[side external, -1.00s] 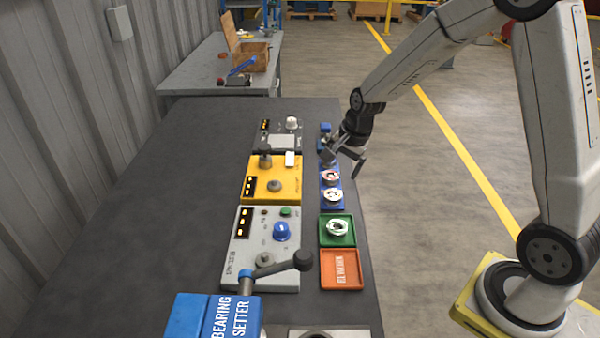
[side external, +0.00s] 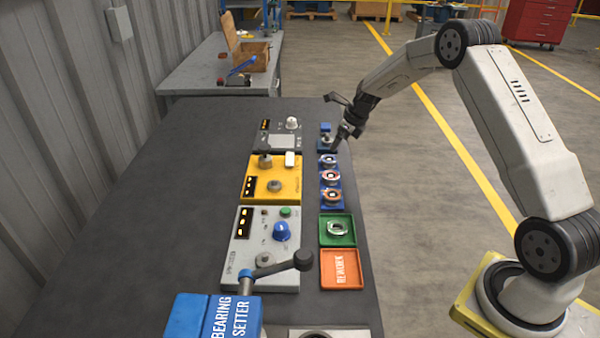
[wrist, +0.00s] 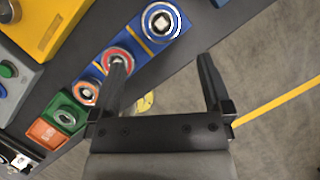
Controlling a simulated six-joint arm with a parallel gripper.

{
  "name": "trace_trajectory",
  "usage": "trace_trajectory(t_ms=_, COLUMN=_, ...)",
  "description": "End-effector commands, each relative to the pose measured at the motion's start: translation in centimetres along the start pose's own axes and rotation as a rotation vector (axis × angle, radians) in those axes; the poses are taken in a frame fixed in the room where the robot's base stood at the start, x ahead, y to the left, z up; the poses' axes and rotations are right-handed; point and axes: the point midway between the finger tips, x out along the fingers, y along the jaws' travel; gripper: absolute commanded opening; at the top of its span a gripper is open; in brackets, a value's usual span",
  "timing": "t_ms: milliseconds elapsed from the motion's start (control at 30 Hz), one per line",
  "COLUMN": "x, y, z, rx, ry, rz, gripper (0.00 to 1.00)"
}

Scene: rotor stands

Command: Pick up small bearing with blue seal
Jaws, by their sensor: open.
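A bearing with a blue ring (wrist: 161,21) sits at the top of the wrist view on a blue rack (wrist: 137,38). In the side view, the far bearing of the row (side external: 328,160) looks bluish; its size class is hard to judge. Beside it on the rack are a red-ringed bearing (wrist: 117,62) and an orange-ringed bearing (wrist: 85,92). My gripper (wrist: 162,62) is open and empty. Its fingers stand apart over the table edge, with the blue-ringed bearing beyond the fingertips. The left finger partly covers the red-ringed bearing. In the side view my gripper (side external: 337,143) is near the rack's far end.
A green tray (side external: 338,242) holds a light ring-shaped part. An orange tray (side external: 341,281) lies in front of it. Yellow (side external: 285,193) and grey (side external: 240,272) control boxes stand left of the rack. The blue bearing setter (side external: 240,315) is at the near end. Open floor lies right.

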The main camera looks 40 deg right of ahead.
Motion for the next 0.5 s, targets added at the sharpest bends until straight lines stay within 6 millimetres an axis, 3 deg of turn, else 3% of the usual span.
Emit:
trace_trajectory(t_ms=267, x=0.4, y=-0.1, z=0.0, rx=0.015, ry=-0.001, rz=0.000, gripper=1.00)
trace_trajectory(t_ms=500, x=2.2, y=-0.1, z=0.0, rx=0.013, ry=0.000, rz=0.000, gripper=1.00)
